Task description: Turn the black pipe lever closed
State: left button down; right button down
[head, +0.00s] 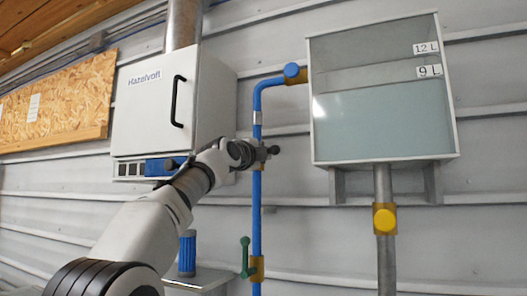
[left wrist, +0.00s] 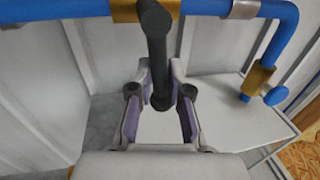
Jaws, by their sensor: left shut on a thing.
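The black pipe lever (left wrist: 156,45) shows in the left wrist view, on a brass fitting (left wrist: 124,11) of the blue pipe (left wrist: 60,10). It runs down the picture, across the line of the pipe. My left gripper (left wrist: 161,78) has its purple-padded fingers on both sides of the lever's free end and is shut on it. In the head view my left gripper (head: 250,153) is at the vertical blue pipe (head: 257,205), and it hides most of the lever there. My right gripper is not in view.
A blue knob (head: 292,71) is above my gripper, and a green lever (head: 245,255) is below on the same pipe.

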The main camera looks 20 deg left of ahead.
pick_arm(q)
jog(key=shift+a, duration=0.15)
jog(key=c, duration=1.1)
grip_release()
jog(key=shift+w, duration=0.15)
jog(key=shift+c, duration=0.2)
jog(key=shift+w+a+f, duration=0.35)
jog(key=shift+w, duration=0.1)
jog(key=shift+s+d+r, duration=0.2)
jog(key=shift+s+d, duration=0.15)
jog(key=shift+s, duration=0.2)
jog(key=a+v, duration=0.1)
jog(key=v, duration=0.5)
jog(key=shift+s+f, duration=0.2)
jog(key=shift+f, duration=0.15)
jog(key=shift+d, duration=0.1)
